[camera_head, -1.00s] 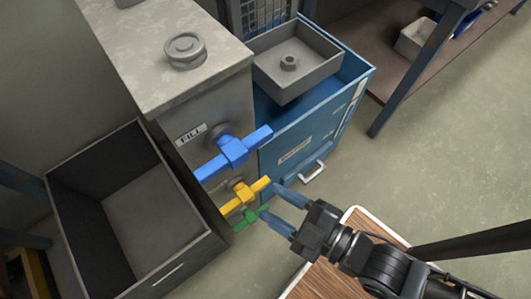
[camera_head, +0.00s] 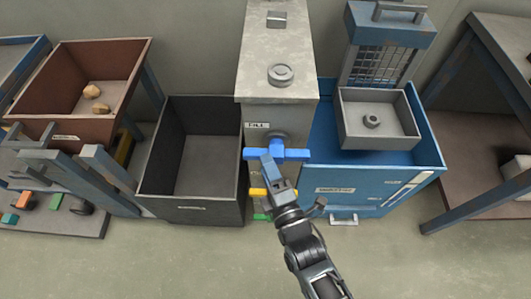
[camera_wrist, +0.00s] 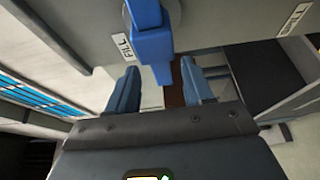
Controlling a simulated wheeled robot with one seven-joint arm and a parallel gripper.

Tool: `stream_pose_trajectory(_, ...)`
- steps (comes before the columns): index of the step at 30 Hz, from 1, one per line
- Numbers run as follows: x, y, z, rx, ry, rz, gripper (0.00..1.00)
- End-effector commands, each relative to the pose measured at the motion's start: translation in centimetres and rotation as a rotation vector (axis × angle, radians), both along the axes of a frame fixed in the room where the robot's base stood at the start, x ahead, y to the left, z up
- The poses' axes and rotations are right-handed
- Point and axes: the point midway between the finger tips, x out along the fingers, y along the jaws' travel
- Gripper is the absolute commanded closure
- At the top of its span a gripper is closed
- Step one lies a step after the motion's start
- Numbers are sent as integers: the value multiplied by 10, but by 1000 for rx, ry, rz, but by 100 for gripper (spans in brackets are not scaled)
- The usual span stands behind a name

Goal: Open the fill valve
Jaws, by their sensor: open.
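The fill valve is the blue bar handle (camera_head: 292,154) on the front of a grey cabinet, below a FILL label (camera_head: 257,125). The bar lies level across the cabinet face. The FILL label also shows in the wrist view (camera_wrist: 126,47).
A yellow handle (camera_head: 257,192) and a green handle (camera_head: 261,217) sit below the blue one, partly hidden by my arm. A dark open bin (camera_head: 190,208) stands to the left. A blue tub (camera_head: 380,194) stands to the right. The floor in front is clear.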

Motion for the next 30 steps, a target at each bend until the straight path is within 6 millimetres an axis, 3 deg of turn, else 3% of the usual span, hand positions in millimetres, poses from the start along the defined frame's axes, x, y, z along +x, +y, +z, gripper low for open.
stream_pose_trajectory(3, 19, 6, 1, 1, -2, 0, 49)
stream_pose_trajectory(9, 39, 14, 1, 1, -1, 0, 49)
stream_pose_trajectory(21, 45, 17, 0, 2, 1, 0, 49)
stream_pose_trajectory(30, 45, 17, 0, 2, 2, 0, 78)
